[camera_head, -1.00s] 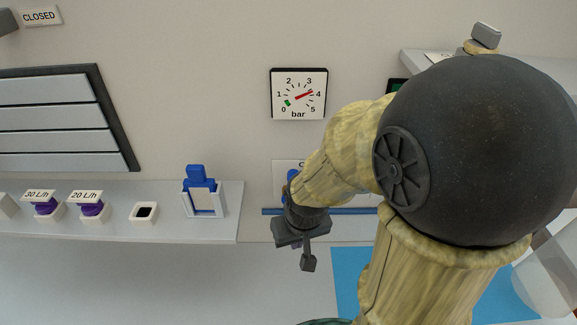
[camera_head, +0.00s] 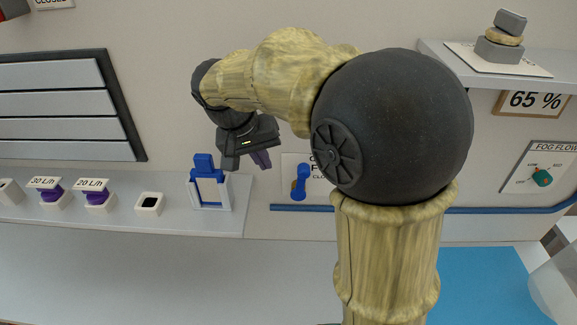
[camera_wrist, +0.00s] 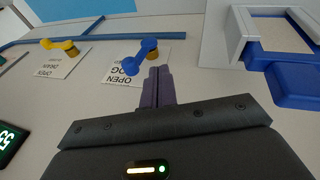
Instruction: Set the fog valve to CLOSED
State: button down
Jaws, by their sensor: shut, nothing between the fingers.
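The fog valve is a blue lever (camera_head: 302,181) on a brass pivot, mounted on a white label plate on the wall. In the head view it stands nearly upright, with my arm covering the plate's right part. In the wrist view the blue lever (camera_wrist: 139,58) slants beyond my fingertips, and the upside-down words OPEN and FOG are legible. My gripper (camera_head: 262,160) is shut and empty, up and left of the lever in the head view. Its purple fingertips (camera_wrist: 158,85) appear apart from the lever, though the exact gap is unclear.
A yellow-handled drain valve (camera_wrist: 60,47) sits beside the fog valve in the wrist view. A blue pipe (camera_head: 480,210) runs below. A shelf (camera_head: 120,220) at left holds a blue-and-white frame (camera_head: 208,188) and purple-topped blocks. A fog flow dial (camera_head: 542,177) is at right.

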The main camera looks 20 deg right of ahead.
notch_tip(320, 180, up, 6)
jog(key=w+a+m+h, duration=0.1)
jog(key=a+m, duration=0.1)
jog(key=shift+w+h+b, duration=0.3)
jog(key=shift+w+h, duration=0.1)
jog(key=shift+d, duration=0.1)
jog(key=s+d+p+x, duration=0.2)
jog(key=p+x, duration=0.1)
jog(key=x, duration=0.9)
jog(key=shift+w+d, duration=0.15)
jog(key=shift+w, duration=0.25)
jog(key=shift+w+r+y, duration=0.1)
jog(key=shift+y, duration=0.2)
